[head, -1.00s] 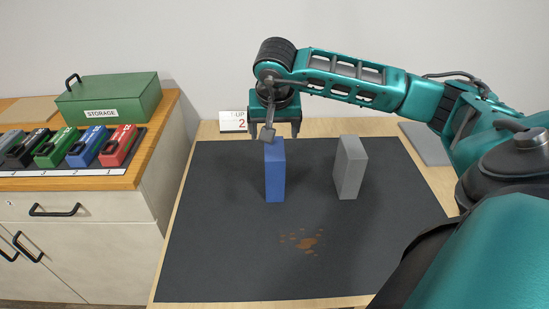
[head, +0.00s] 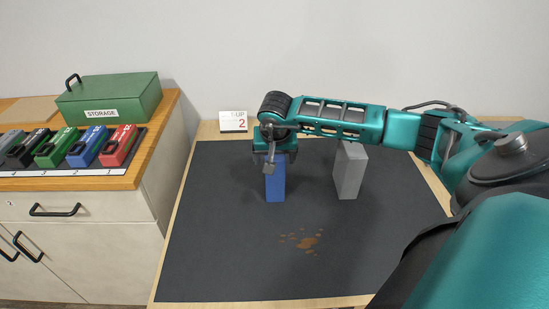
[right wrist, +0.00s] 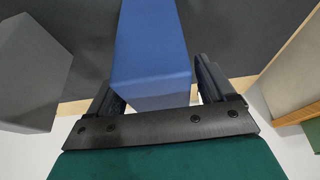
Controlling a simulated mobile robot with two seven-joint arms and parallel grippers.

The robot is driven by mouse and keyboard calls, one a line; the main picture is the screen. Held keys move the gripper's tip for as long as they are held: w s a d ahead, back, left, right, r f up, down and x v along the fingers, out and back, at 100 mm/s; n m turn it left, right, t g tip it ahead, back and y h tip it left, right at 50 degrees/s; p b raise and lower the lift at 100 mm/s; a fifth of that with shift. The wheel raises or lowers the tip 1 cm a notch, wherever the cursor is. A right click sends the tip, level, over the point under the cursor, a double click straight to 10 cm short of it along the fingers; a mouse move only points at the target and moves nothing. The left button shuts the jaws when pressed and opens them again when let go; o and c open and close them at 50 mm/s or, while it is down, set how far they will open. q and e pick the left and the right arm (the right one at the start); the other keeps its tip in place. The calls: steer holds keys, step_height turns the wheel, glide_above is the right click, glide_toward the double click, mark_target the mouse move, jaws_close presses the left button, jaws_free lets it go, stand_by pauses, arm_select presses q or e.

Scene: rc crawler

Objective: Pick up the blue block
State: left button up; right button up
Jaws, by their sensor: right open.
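The blue block (head: 275,182) stands upright on the dark mat in the head view. My right gripper (head: 273,160) has come down over its top, and the wrist hides the block's upper part. In the right wrist view the blue block (right wrist: 152,45) lies between the two black fingers of the right gripper (right wrist: 155,85). The fingers are open, one on each side, with a visible gap at the right finger. My left gripper is not in view.
A grey block (head: 349,172) stands to the right of the blue one, below my right forearm. The dark mat (head: 220,250) is clear in front, apart from a brown stain (head: 306,242). A cabinet with a green storage box (head: 110,98) stands at the left.

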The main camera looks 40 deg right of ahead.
steer(key=shift+c, duration=0.5)
steer(key=c, duration=1.2)
steer(key=shift+r, duration=0.1)
steer(key=shift+c, duration=0.5)
steer(key=shift+r, duration=0.1)
